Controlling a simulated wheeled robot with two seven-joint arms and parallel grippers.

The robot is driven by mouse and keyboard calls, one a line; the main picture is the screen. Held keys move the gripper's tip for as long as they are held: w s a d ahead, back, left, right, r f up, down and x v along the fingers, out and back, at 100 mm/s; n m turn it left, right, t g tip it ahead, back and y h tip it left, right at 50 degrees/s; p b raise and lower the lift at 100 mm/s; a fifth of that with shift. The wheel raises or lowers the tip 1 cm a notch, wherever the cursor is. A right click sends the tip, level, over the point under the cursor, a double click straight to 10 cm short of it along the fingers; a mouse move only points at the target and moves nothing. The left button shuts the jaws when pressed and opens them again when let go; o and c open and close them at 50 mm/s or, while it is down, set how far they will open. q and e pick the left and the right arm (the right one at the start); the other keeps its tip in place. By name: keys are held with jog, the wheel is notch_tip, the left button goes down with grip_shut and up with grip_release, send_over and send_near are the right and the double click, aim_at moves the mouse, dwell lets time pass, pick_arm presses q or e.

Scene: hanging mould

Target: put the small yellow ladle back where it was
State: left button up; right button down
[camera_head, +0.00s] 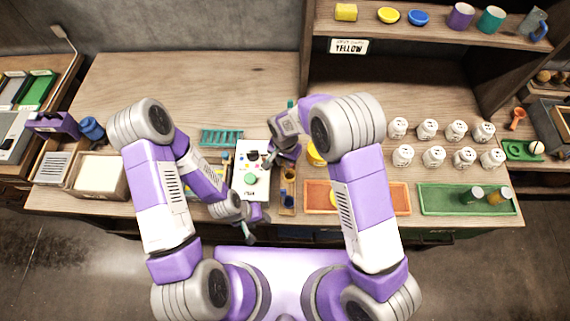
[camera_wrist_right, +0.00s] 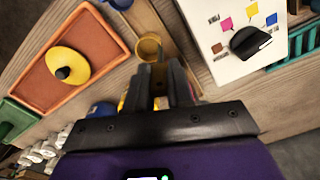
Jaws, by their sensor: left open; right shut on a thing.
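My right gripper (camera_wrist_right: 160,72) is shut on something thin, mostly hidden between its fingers. In the right wrist view a small yellow round cup (camera_wrist_right: 149,46), which looks like the ladle's bowl, shows just beyond the fingertips, over or in a narrow wooden tray (camera_wrist_right: 146,15). I cannot tell whether it touches the tray. In the head view my right gripper (camera_head: 287,155) is behind that wooden tray (camera_head: 288,179), beside the white board (camera_head: 250,192). My left gripper (camera_head: 249,226) is open and empty at the board's front edge.
An orange tray (camera_head: 400,198) holds a yellow lid-like disc with a dark knob (camera_wrist_right: 66,65). A green tray (camera_head: 437,198) holds two jars. Several white jars (camera_head: 427,128) stand behind. A teal rack (camera_head: 221,138) is left of the board. The back left tabletop is clear.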

notch_tip(320, 180, down, 3)
jog(key=shift+f, duration=0.15)
jog(key=shift+f+b, duration=0.6)
jog(key=shift+f, duration=0.05)
jog(key=c, duration=1)
grip_release()
jog(key=shift+r, duration=0.1)
